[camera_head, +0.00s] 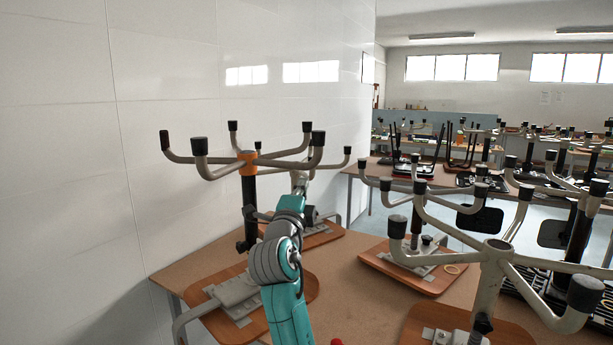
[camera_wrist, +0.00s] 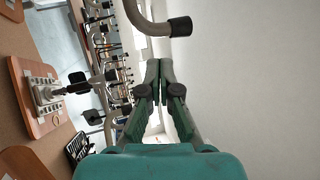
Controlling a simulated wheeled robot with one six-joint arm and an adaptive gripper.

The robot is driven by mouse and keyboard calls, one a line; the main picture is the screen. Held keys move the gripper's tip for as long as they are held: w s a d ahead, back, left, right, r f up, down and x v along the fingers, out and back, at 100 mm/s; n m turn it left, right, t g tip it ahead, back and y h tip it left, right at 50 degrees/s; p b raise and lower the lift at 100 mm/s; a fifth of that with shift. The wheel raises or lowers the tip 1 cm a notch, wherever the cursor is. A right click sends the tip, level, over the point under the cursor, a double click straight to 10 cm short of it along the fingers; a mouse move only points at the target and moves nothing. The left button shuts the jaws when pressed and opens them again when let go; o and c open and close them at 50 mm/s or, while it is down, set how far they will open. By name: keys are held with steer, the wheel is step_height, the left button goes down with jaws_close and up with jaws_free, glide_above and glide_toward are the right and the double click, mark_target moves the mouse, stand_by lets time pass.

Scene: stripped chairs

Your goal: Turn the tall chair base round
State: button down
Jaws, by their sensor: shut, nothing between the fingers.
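The tall chair base (camera_head: 248,160) stands left of centre in the head view, by the white wall. It has an orange hub on a black post, with several grey curved legs spreading out, tipped with black caps. In the wrist view, one curved leg (camera_wrist: 146,24) with a black cap (camera_wrist: 180,27) shows just beyond my gripper (camera_wrist: 160,64). My gripper is shut and empty, with its fingertips close to that leg; I cannot tell whether they touch it. In the head view, my arm reaches up among the legs at the right of the post, and the fingertips are hard to make out.
A wooden table (camera_head: 350,290) holds upturned wooden seats, one (camera_head: 412,268) right of my arm. Another grey chair base (camera_head: 490,262) stands close at the right with legs spread wide. The white wall (camera_head: 150,220) is close on the left. More chairs fill tables behind.

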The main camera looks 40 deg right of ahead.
mark_target(314, 155)
steer(key=x, duration=1.3)
steer(key=shift+d, duration=0.15)
